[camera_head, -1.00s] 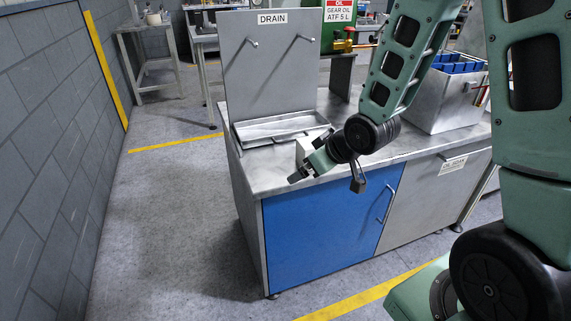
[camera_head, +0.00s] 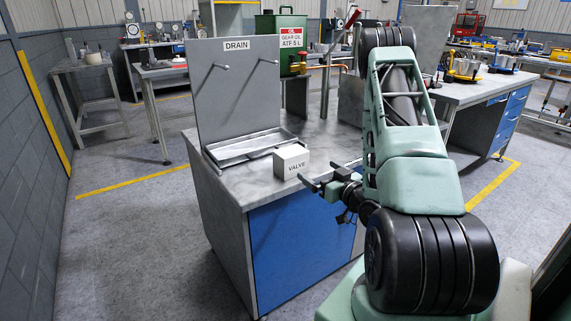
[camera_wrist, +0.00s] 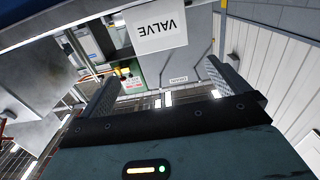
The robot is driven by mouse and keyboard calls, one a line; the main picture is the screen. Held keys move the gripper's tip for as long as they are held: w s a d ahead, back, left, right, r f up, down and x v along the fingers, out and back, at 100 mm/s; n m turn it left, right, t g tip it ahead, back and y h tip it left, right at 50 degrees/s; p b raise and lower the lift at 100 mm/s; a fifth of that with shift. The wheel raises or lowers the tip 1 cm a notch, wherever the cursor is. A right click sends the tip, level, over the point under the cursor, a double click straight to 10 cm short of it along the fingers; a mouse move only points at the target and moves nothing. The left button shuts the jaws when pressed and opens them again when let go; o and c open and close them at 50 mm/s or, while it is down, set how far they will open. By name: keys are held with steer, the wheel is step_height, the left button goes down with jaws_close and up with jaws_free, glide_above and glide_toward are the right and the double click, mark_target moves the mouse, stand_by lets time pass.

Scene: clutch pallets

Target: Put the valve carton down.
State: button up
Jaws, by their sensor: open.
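The valve carton (camera_head: 291,162), a small white box marked VALVE, stands upright on the grey bench top (camera_head: 258,187), just right of the drain tray (camera_head: 228,154). My gripper (camera_head: 312,184) is open and empty, in front of the carton and a little to its right, near the bench's front edge. In the wrist view the carton (camera_wrist: 157,28) appears upside down at the top, beyond the two spread fingers (camera_wrist: 160,85). The fingers are apart from it.
An upright panel labelled DRAIN (camera_head: 237,90) with two pegs stands behind the tray. A green gear oil tank (camera_head: 280,42) is further back. A blue door (camera_head: 303,245) fronts the bench. Open floor (camera_head: 130,235) lies to the left.

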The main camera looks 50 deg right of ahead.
steer(key=p, duration=0.1)
glide_toward(291, 151)
steer(key=x, duration=0.4)
steer(key=shift+w+d+f, duration=0.3)
steer(key=shift+w, duration=0.05)
steer(key=shift+f+p+x, duration=0.2)
steer(key=shift+p+x, duration=0.3)
steer(key=shift+x, duration=2.1)
steer(key=shift+a, duration=0.15)
steer(key=c, duration=0.8)
steer(key=shift+c, duration=1.1)
steer(key=shift+r, duration=0.15)
